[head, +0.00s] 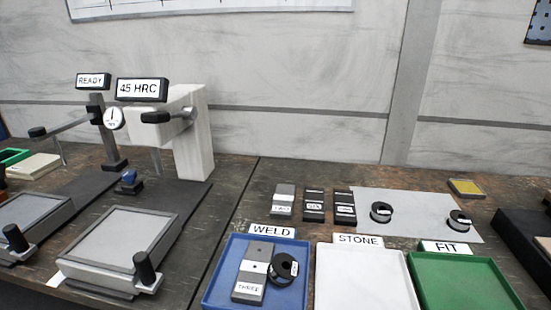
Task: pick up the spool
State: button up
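Three dark spools show in the head view. One spool (284,267) is in the blue WELD tray (209,293), against a grey block (252,273) labelled THREE. Another spool (381,212) stands on the light grey mat (420,213) near its left part. A third spool (459,220) is at the right end of the mat. Each seems to have a small pale label, too small to read. My gripper is not in view.
A white STONE tray (362,285) and green FIT tray (465,283) look empty. Several labelled blocks (314,205) stand left of the mat. A white hardness tester (190,130) reading 45 HRC and grey plates with black knobs (120,245) fill the left. A yellow-topped block (466,188) lies behind.

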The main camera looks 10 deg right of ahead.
aim_at(284, 267)
jog(key=k+j+z, duration=0.2)
jog(key=j, duration=0.2)
jog(key=j+z, duration=0.15)
jog(key=j, duration=0.3)
jog(key=k+j+z, duration=0.2)
jog(key=j, duration=0.15)
jog(key=i+j, duration=0.05)
jog(key=i, duration=0.05)
